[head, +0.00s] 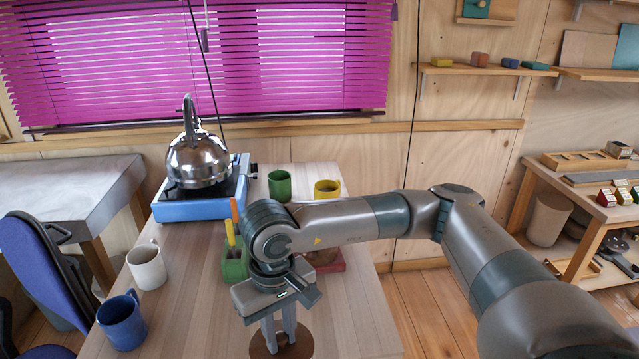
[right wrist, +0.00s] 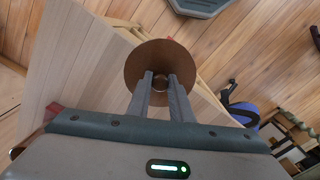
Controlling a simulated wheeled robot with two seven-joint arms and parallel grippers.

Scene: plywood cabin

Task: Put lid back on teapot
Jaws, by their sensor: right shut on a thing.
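My right gripper (head: 279,334) points down near the front right of the table and is shut on the knob of a round brown lid (head: 262,349). In the right wrist view the lid (right wrist: 142,62) lies flat below the fingertips (right wrist: 160,80), with the knob between them. It overlaps the table's edge in that view; its height above the table is hard to tell. A reddish-brown object (head: 328,265), perhaps the teapot on a red base, is mostly hidden behind my right arm. My left gripper is out of view.
A shiny kettle (head: 199,160) stands on a blue stove (head: 191,209) at the back left. Green (head: 279,185) and yellow (head: 327,188) mugs stand behind my arm; white (head: 147,266) and blue (head: 122,322) mugs stand at left. A green holder (head: 234,266) is beside my wrist.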

